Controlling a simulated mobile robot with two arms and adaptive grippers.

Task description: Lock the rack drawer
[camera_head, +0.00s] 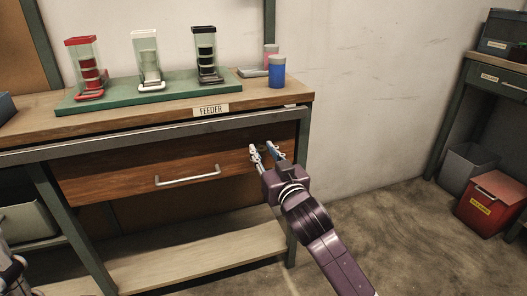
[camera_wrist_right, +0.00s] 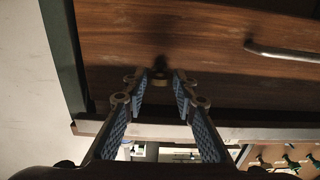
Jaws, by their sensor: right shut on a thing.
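The rack drawer (camera_head: 110,184) is a brown wooden front under the bench top, with a metal bar handle (camera_head: 188,176). It looks pushed in, its front below the bench edge. In the right wrist view the drawer front (camera_wrist_right: 205,35) fills the top, with the handle (camera_wrist_right: 285,52) at the right. My right gripper (camera_head: 265,150) is at the drawer's right end. Its fingers (camera_wrist_right: 160,78) are shut on a small lock knob (camera_wrist_right: 159,76), which they partly hide. The lock's turn is not clear. Part of what looks like my left gripper (camera_head: 12,272) shows at the lower left edge.
The bench top (camera_head: 290,98) carries a green board (camera_head: 65,107) with three clear dispensers, a blue cup (camera_head: 277,72) and a FEEDER label (camera_head: 211,110). A green leg (camera_head: 301,180) stands close beside my right gripper. A red bin (camera_head: 490,203) is far right; the floor between is clear.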

